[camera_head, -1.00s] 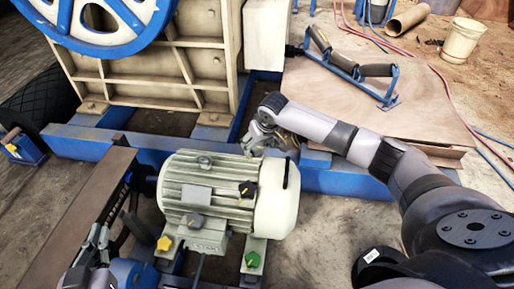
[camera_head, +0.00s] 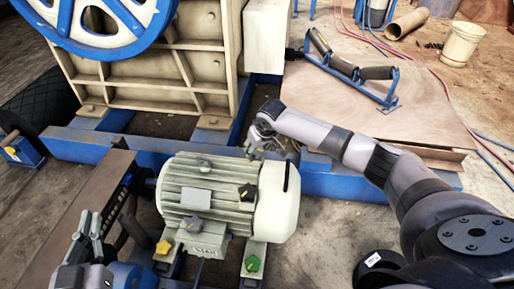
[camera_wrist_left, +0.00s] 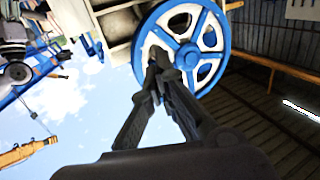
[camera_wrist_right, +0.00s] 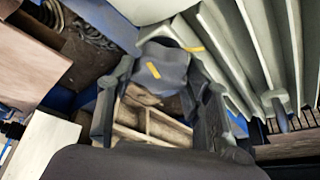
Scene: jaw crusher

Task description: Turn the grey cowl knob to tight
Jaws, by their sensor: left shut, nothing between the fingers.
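The grey cowl knob (camera_wrist_right: 160,75), with a yellow mark on its face, shows in the right wrist view beside the pale motor fins. My right gripper (camera_wrist_right: 163,88) is open, with one finger on each side of the knob. I cannot tell whether the fingers touch it. In the head view, my right gripper (camera_head: 260,143) is behind the motor (camera_head: 225,190), and the knob there is hard to make out. My left gripper (camera_head: 90,222) is shut and empty at the lower left, left of the motor; its closed fingers (camera_wrist_left: 157,60) show in the left wrist view.
The blue flywheel (camera_head: 100,25) stands at the upper left.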

